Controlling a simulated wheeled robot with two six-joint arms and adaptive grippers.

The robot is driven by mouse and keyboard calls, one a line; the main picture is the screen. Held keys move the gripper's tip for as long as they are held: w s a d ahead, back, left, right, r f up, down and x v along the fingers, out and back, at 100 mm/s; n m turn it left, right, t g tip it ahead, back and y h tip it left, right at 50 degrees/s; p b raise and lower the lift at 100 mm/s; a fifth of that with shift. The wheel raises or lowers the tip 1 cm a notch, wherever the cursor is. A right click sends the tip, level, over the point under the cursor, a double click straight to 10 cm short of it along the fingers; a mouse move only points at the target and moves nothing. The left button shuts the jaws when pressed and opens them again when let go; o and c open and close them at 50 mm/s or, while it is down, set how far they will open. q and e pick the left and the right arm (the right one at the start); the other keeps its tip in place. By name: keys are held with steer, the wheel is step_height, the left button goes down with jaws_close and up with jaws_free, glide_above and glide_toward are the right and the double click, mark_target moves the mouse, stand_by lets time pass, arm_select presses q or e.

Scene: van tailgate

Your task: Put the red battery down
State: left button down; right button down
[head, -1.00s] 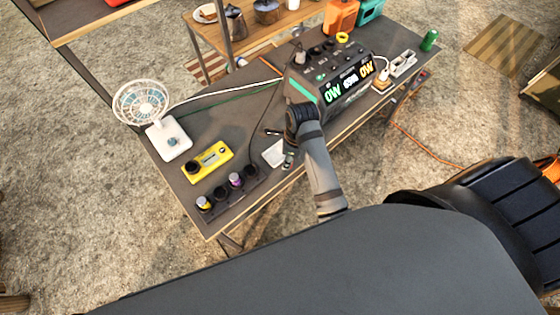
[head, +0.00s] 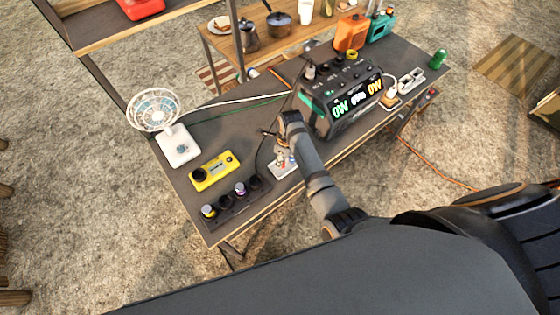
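A small red and green-tinged shape (head: 281,156), possibly the red battery, shows at the white square pad (head: 284,170) near the table's front edge. It is too small to tell whether it rests on the pad or is held just above it. My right gripper (head: 275,140) is beside and over the pad's far side, with a dark finger pointing left. Its arm hides part of it, so its opening is unclear. A black holder (head: 232,206) at the front left has a yellow-topped and a purple-topped battery among dark round slots. My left gripper is not in view.
A yellow device (head: 215,170) with a dark round socket lies behind the holder. A white fan (head: 178,146) stands at the back left. A black power station (head: 340,100) with lit displays stands right of the gripper. Cables cross the table; its back middle is mostly clear.

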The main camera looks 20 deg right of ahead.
steer(key=shift+w+a+f, duration=0.1)
steer(key=shift+w+f, duration=0.15)
steer(key=shift+f, duration=0.85)
steer(key=shift+w+f, duration=0.25)
steer(key=shift+f, duration=0.8)
steer(key=c, duration=1)
jaws_free()
steer(key=shift+f, duration=0.1)
steer(key=shift+r, duration=0.25)
steer(key=r, duration=0.7)
steer(key=s+d+r, duration=0.1)
steer(key=r, duration=0.3)
steer(key=shift+r, duration=0.35)
